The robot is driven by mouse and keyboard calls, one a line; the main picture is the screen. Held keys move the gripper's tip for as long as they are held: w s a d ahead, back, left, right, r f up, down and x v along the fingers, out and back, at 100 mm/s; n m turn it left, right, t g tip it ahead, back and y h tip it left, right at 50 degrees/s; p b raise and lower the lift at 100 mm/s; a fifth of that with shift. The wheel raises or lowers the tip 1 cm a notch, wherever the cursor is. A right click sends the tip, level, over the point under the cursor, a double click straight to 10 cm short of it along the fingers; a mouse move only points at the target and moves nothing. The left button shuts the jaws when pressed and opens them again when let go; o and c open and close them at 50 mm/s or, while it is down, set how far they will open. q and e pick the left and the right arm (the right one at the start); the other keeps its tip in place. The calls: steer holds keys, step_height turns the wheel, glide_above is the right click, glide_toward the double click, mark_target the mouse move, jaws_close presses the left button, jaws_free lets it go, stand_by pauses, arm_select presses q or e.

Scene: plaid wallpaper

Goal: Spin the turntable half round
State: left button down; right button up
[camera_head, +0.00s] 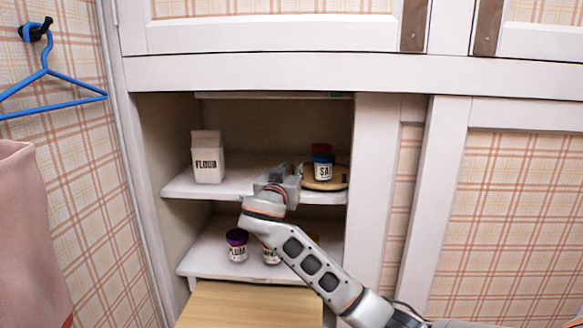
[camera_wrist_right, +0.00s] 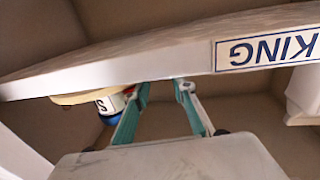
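The turntable (camera_head: 338,181) is a round tan disc at the right end of the upper shelf. A jar with a blue and red top and a white label reading "SA" (camera_head: 322,166) stands on it. My right gripper (camera_head: 291,170) is at the shelf front, just left of the turntable and partly covering its left side. In the right wrist view, which is upside down, the teal fingers (camera_wrist_right: 162,84) are apart with nothing between them. The turntable's edge (camera_wrist_right: 75,98) and the jar (camera_wrist_right: 110,104) show beside one finger; contact cannot be told. My left gripper is not in view.
A flour carton (camera_head: 207,157) stands left on the upper shelf (camera_head: 228,187). Lower down are a purple-lidded jar (camera_head: 237,245) and another jar partly behind my arm. A white upright (camera_head: 375,180) closes the right side. The upper shelf's middle has free room.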

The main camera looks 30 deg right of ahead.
steer(key=shift+w+d, duration=0.45)
steer(key=shift+w, duration=0.05)
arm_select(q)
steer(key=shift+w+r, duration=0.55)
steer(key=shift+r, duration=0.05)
arm_select(e)
steer(key=shift+w, duration=0.15)
jaws_close()
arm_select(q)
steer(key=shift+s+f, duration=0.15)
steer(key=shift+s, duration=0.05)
